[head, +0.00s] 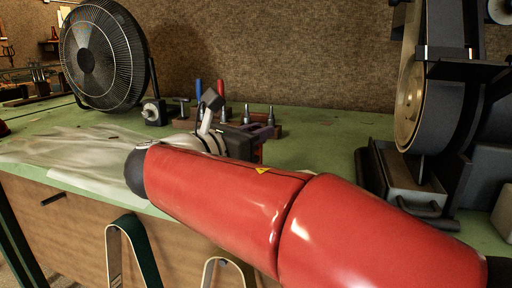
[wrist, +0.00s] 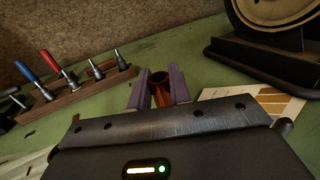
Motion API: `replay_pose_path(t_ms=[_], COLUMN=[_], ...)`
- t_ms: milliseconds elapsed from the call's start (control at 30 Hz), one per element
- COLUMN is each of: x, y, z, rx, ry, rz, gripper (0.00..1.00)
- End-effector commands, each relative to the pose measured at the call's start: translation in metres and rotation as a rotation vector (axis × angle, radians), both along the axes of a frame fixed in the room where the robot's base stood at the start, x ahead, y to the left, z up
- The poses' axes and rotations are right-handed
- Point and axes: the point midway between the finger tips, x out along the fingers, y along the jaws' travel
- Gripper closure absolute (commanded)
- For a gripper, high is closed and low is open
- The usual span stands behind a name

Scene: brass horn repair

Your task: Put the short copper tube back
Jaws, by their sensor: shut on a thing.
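The short copper tube (wrist: 161,90) shows in the wrist view between the two purple fingers of my gripper (wrist: 160,86). My gripper is shut on it, and the tube's open end faces up. The fingers and tube are over the green bench top; I cannot tell whether the tube touches it. In the head view my gripper (head: 262,132) is partly hidden behind my red arm, and the tube does not show there.
A wooden rack (wrist: 84,91) with several tools, with red and blue handles among them, stands left of my gripper. A belt grinder (head: 424,110) stands at right and a black fan (head: 103,55) at left. A patterned card (wrist: 252,104) lies right of the fingers.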

Motion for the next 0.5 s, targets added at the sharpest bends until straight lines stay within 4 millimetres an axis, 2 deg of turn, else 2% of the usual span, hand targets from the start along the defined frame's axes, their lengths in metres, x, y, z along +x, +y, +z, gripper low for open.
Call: replay_pose_path(t_ms=[33,167,500], x=[0.000,0.000,0.000], y=[0.000,0.000,0.000], z=[-0.010,-0.023,-0.026], rx=[-0.002,-0.001,0.000], ry=[0.002,0.001,0.000], rz=[0.000,0.000,0.000], gripper=[1.00,1.00,1.00])
